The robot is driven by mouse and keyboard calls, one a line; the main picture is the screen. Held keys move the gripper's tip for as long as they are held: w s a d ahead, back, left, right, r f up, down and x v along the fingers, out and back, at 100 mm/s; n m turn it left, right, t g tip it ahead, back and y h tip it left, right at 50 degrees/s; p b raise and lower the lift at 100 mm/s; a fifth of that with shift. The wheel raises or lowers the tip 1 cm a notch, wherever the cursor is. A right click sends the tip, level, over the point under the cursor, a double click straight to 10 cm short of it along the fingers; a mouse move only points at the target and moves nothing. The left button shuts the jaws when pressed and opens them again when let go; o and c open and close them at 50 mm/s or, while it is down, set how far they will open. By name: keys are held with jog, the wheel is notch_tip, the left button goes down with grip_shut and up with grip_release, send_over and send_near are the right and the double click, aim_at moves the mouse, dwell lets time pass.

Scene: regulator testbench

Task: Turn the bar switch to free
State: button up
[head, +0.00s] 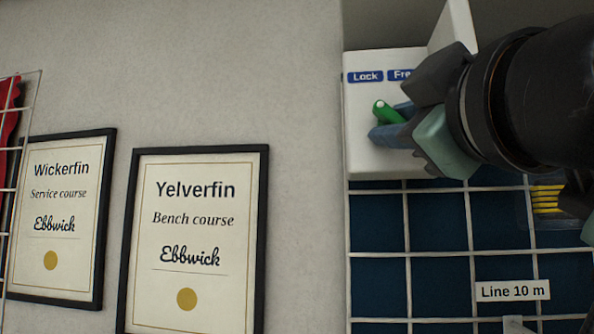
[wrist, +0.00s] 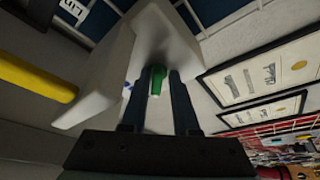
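The bar switch (head: 383,109) is a green bar with a pale tip on a white box (head: 360,160). Its visible end slants up and left, below the blue "Lock" label (head: 365,77). A second blue label beginning "Fre" (head: 399,75) is partly covered by my gripper. My gripper (head: 389,121) reaches in from the right with one dark blue finger on each side of the bar. The rest of the bar is hidden.
A white plate (head: 453,28) juts out at the box's upper right, close to my gripper. A wire grid (head: 407,231) with a "Line 10 m" tag (head: 513,291) hangs below. Framed certificates (head: 194,235) hang on the left wall. A yellow bar (wrist: 38,77) shows in the wrist view.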

jog(key=shift+s+r, duration=0.15)
jog(key=shift+s, duration=0.2)
grip_shut()
